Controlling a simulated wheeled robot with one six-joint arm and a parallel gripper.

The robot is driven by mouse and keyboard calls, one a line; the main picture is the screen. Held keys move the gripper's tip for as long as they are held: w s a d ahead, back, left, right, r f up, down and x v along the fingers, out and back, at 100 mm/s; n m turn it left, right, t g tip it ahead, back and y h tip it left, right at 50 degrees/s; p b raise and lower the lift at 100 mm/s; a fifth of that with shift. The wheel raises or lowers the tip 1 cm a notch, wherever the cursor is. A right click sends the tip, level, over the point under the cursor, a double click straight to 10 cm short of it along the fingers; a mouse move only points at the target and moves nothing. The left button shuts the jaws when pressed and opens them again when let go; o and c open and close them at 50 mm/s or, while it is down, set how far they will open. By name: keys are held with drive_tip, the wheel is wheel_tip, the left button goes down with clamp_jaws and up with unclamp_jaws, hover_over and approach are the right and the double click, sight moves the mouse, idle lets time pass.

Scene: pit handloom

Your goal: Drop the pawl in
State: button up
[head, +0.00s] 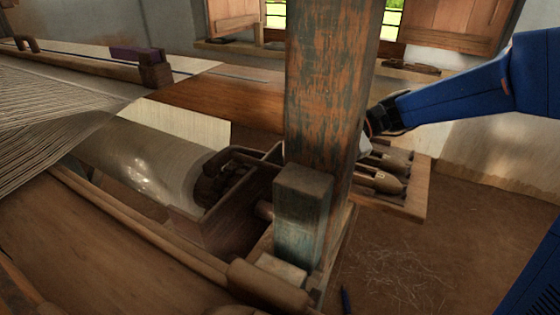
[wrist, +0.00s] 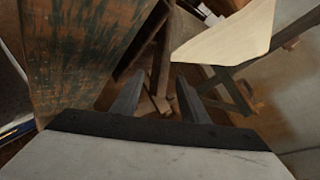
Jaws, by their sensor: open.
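I cannot pick out the pawl with certainty. In the head view, a dark, lumpy wheel-like part (head: 213,183) sits at the right end of the cloth-wrapped roller (head: 150,158). A brown bent bar (head: 240,154) runs above it toward the post; I cannot tell whether this is the pawl. My gripper (wrist: 157,84) is open, with nothing between its fingers in the wrist view. Brown wooden pieces lie beyond the fingertips there. In the head view, the worn blue-brown post (head: 330,85) hides the fingers, and only my wrist shows at its right edge.
A short square post (head: 302,220) stands in front of the tall post. A wooden tray (head: 417,190) with several shuttle-like pieces (head: 380,180) lies right of the post. In the wrist view, the post's face (wrist: 80,50) is close on the left. Open floor (head: 440,240) lies at right.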

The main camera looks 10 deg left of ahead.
sight(280, 162)
drive_tip(key=shift+x, duration=3)
drive_tip(key=shift+c, duration=0.3)
